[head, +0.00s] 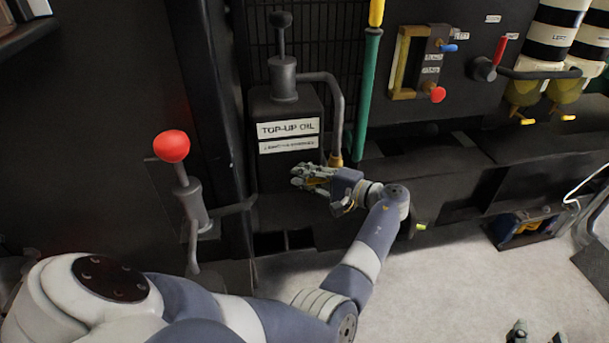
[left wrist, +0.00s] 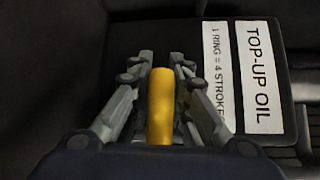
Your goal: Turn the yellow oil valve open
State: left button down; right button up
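The yellow oil valve's handle (left wrist: 161,108) is a smooth yellow bar between the two fingers of my left gripper (left wrist: 163,72) in the left wrist view. The fingers lie close along both sides of it and look closed on it. In the head view my left gripper (head: 312,178) is low in front of the black oil box (head: 288,106) labelled TOP-UP OIL. There the fingers hide most of the handle. Above it, a grey pipe ends in a brass fitting (head: 335,160). My right gripper (head: 537,334) shows only two separated fingertips at the bottom edge, empty.
A red-knobbed lever (head: 172,147) stands left of the oil box. A green pipe with a yellow top (head: 369,95) rises to the right. Farther right are a yellow-framed gauge (head: 404,64), a red-handled valve (head: 499,50) and striped containers (head: 553,35). The pale floor is open.

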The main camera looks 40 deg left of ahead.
pick_arm(q)
jog(key=shift+r, duration=0.1)
dwell(0.5)
jog(key=shift+w+d+r+m+y, duration=0.1)
jog(key=shift+w+r+m+y, duration=0.05)
jog(key=shift+r+m+y, duration=0.7)
jog(key=shift+w+d+r+m+y, duration=0.15)
jog(key=shift+r+m+y, duration=0.65)
jog(key=shift+m, duration=0.15)
jog(key=shift+w+d+r+m+y, duration=0.1)
jog(key=shift+w+r+m+y, duration=0.05)
jog(key=shift+r+m+y, duration=0.7)
jog(key=shift+f, duration=0.1)
jog(key=c, duration=1.7)
grip_release()
jog(key=shift+v, duration=3.75)
